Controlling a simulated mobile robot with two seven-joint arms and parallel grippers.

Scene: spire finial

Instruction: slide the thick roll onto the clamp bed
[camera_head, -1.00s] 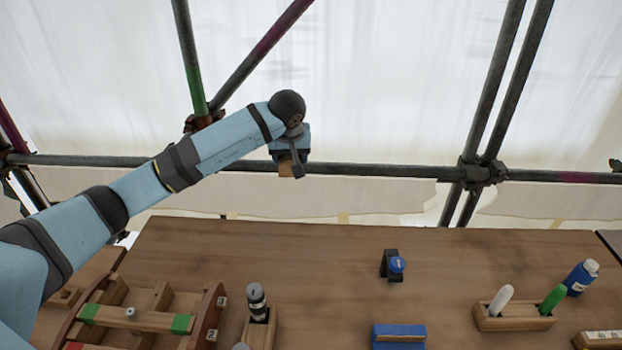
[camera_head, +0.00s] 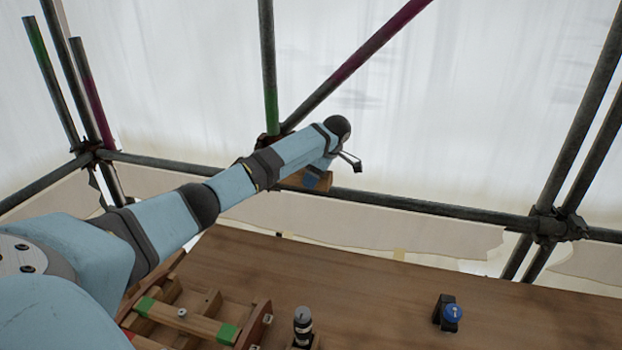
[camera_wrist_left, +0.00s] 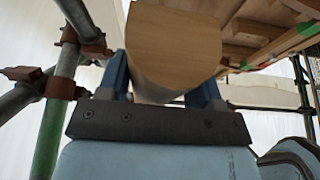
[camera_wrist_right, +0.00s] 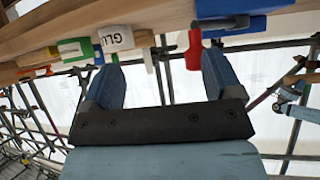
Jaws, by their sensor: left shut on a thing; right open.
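My left gripper (camera_head: 318,178) is shut on a thick, pale wooden roll (camera_wrist_left: 175,45). In the left wrist view its round end fills the space between the two blue fingers. In the head view the roll (camera_head: 292,180) is partly hidden by my left arm, held up near the scaffold rail behind the bench. A wooden frame with green pads (camera_head: 190,320), which may be the clamp bed, stands on the bench at the lower left, apart from the roll. My right gripper (camera_wrist_right: 162,88) shows in its wrist view, open and empty.
A grey and black cylinder (camera_head: 303,325) stands beside the frame. Scaffold tubes (camera_head: 400,202) run behind. A red part (camera_wrist_right: 194,50) shows near my right fingers.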

